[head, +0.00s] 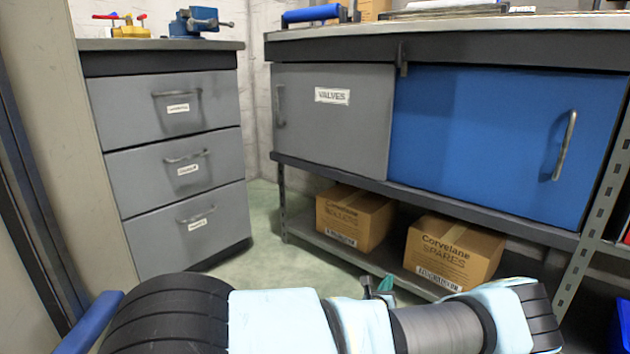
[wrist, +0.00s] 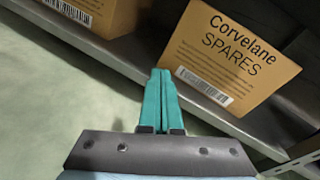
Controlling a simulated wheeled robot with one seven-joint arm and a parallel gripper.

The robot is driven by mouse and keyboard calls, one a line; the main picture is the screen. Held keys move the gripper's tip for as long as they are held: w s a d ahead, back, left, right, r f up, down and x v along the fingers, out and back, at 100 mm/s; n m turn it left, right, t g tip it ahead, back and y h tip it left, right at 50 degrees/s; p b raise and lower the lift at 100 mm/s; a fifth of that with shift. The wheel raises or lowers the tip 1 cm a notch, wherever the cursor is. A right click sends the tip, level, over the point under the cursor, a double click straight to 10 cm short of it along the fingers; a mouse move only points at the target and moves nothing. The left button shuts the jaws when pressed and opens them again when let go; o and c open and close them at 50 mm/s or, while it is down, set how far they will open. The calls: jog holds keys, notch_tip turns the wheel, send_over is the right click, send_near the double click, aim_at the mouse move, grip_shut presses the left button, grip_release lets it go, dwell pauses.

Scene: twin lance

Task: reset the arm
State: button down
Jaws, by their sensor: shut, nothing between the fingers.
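My gripper (wrist: 159,76) shows in the wrist view with its two teal fingers pressed together and nothing between them. Its tips are seen against the edge of a low shelf, just left of a cardboard box marked Corvelane SPARES (wrist: 231,58). I cannot tell how far apart they are. In the head view my arm (head: 435,328) lies across the bottom of the picture. Only a small teal bit of the gripper (head: 386,284) shows there behind the arm.
A bench with a grey sliding door marked VALVES (head: 330,125) and a blue door (head: 490,140) stands ahead. Cardboard boxes (head: 352,218) sit on its lower shelf (head: 315,237). A grey drawer unit (head: 175,155) is at left. Green floor (head: 262,235) lies clear between them.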

jog(key=a+r+n+g+y+p, duration=0.25)
jog(key=a+r+n+y, duration=0.3)
jog(key=a+n, duration=0.45)
jog(key=a+r+n+g+y+p, duration=0.2)
jog(key=a+r+n+g+y, duration=0.2)
jog(key=a+r+n, duration=0.55)
jog(key=s+a+r+n+g+h+p, duration=0.1)
jog(key=s+a+r+n+g+p, duration=0.1)
jog(key=s+a+r+n, duration=0.35)
jog(key=s+a+r+n+g+p, duration=0.2)
jog(key=s+r+n, duration=0.4)
jog(key=s+r, duration=0.3)
jog(key=s+a+r+n+g+h+p, duration=0.1)
jog(key=s+a+r+n+g+p, duration=0.1)
jog(key=s+a+r+n, duration=0.5)
notch_tip(320, 180, up, 40)
jog(key=d+m+p, duration=0.1)
jog(key=d+p, duration=0.2)
jog(key=p, duration=3.4)
jog(key=shift+w+p, duration=0.35)
